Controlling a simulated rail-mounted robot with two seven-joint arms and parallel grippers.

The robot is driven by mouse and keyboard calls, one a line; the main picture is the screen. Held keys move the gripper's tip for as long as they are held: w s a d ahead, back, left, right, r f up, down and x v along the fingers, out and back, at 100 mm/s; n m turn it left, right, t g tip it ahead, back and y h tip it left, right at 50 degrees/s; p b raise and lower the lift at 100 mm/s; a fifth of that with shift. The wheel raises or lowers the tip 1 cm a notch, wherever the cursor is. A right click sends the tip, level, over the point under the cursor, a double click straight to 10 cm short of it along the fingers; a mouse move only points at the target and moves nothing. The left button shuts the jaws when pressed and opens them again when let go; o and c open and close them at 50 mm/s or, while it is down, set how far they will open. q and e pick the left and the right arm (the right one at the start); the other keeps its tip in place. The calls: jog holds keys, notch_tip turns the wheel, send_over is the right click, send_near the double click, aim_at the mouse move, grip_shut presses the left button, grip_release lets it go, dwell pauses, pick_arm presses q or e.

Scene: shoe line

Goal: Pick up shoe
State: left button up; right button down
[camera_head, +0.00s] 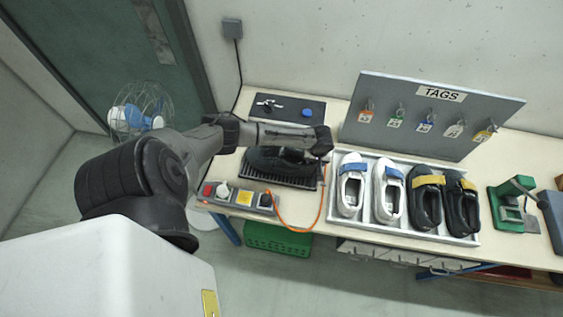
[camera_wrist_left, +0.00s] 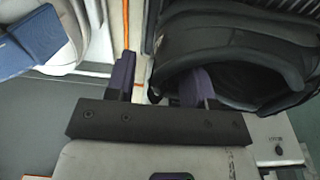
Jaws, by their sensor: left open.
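A black shoe (camera_head: 266,160) lies on a dark ribbed rack (camera_head: 285,182) on the bench, partly hidden by my left arm. My left gripper (camera_head: 319,150) is over its right end. In the left wrist view the open left gripper (camera_wrist_left: 160,72) has its fingers at the shoe's edge (camera_wrist_left: 240,50). One finger overlaps the shoe's opening and the other is outside its wall; contact cannot be told. A white tray (camera_head: 405,232) holds two white shoes with blue straps (camera_head: 351,185) (camera_head: 388,192) and two black shoes with yellow straps (camera_head: 428,203) (camera_head: 461,207). My right gripper is not in view.
A grey tag board (camera_head: 400,125) stands behind the tray. A green device (camera_head: 510,208) stands at the right. A dark mat (camera_head: 290,107) with small items lies behind.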

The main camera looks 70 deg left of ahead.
pick_arm(q)
jog(key=shift+c, duration=0.5)
grip_shut()
